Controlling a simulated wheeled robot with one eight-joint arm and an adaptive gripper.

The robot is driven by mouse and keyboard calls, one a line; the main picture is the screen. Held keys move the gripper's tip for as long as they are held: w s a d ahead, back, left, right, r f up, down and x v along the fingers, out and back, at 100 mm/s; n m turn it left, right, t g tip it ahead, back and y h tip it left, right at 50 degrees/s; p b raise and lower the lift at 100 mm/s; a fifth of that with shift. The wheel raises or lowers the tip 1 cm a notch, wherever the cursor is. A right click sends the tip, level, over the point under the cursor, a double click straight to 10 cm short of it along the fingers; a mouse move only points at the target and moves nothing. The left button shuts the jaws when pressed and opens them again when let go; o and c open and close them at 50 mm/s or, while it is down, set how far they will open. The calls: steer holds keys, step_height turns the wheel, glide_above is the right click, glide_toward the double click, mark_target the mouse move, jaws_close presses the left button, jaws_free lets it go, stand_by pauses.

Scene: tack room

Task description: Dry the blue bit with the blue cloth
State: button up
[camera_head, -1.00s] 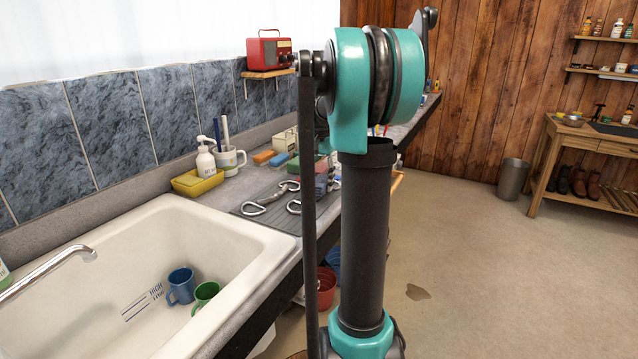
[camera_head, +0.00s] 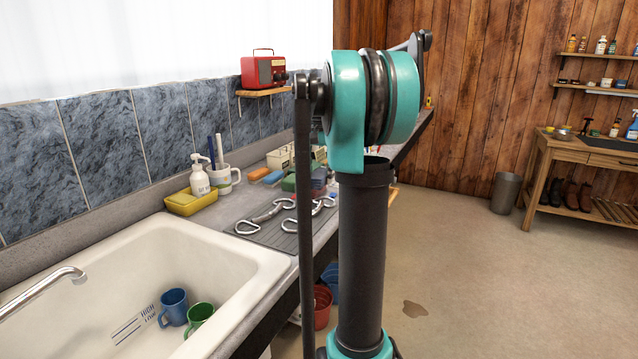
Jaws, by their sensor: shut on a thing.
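Two metal bits lie on the grey ribbed mat (camera_head: 274,238) beside the sink. One bit (camera_head: 262,216) shows whole with loose rings at its ends. The other bit (camera_head: 322,203) is partly hidden behind my arm. No blue shows clearly on either, so I cannot tell which is the blue bit. Small blue items sit farther along the counter, but I cannot make out a blue cloth. My gripper is out of view; only my arm's links stand in the middle of the view.
The white sink (camera_head: 150,240) holds a blue mug (camera_head: 173,307) and a green mug (camera_head: 200,318). A soap bottle (camera_head: 200,182), a yellow tray (camera_head: 192,203) and a white mug (camera_head: 222,180) stand behind the mat. Red bucket (camera_head: 322,307) sits below the counter. Floor at right is open.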

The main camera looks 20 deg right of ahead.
steer(key=shift+r, duration=0.5)
steer(key=s+d+r, duration=0.4)
steer(key=s+r, duration=0.1)
steer(key=r, duration=0.1)
steer(key=shift+d, duration=0.35)
steer(key=shift+s, duration=0.1)
